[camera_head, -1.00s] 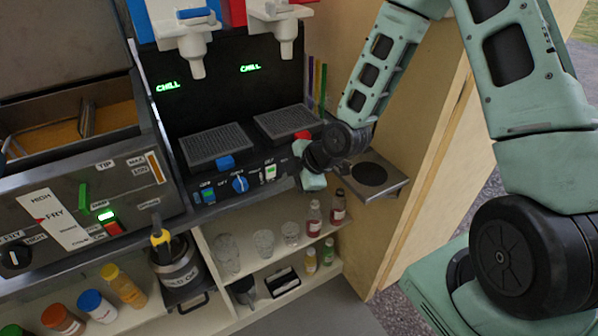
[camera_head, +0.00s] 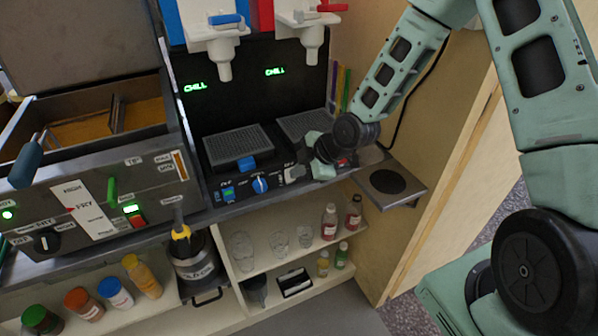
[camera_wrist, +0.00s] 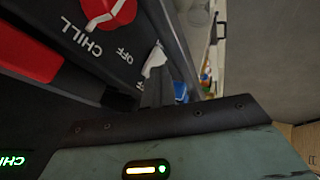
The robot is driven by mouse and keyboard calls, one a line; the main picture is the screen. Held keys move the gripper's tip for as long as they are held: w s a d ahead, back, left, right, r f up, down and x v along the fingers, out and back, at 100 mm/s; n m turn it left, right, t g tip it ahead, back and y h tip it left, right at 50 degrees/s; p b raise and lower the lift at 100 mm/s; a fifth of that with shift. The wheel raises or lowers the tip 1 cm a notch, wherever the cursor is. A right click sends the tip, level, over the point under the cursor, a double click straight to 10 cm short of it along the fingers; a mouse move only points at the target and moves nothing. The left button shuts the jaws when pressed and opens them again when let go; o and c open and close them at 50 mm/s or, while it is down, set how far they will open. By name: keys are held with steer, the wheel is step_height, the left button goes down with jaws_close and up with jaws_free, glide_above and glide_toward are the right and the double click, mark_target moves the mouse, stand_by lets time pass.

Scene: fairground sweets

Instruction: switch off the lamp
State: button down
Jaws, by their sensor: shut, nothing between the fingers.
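My gripper (camera_head: 300,172) is at the right part of the dark front panel (camera_head: 232,190) of the drinks machine. Its fingers are shut and hold nothing. A small pale switch (camera_head: 293,174) sits right beside the fingertips, partly covered; I cannot tell whether they touch. In the wrist view, a red knob (camera_wrist: 108,12) with CHILL and OFF lettering and a white piece (camera_wrist: 154,60) show near my gripper. I cannot make out which control is the lamp's; no lamp is clearly seen.
A fryer (camera_head: 95,195) with an oil basin stands at the left. A metal wall shelf (camera_head: 388,187) with a black disc is right of my gripper. Glasses (camera_head: 278,242) and bottles (camera_head: 328,222) stand on the shelf below. The wooden wall is close on the right.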

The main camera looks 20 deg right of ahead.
steer(key=shift+w+r, duration=0.1)
steer(key=shift+r+p, duration=0.6)
steer(key=shift+r, duration=0.15)
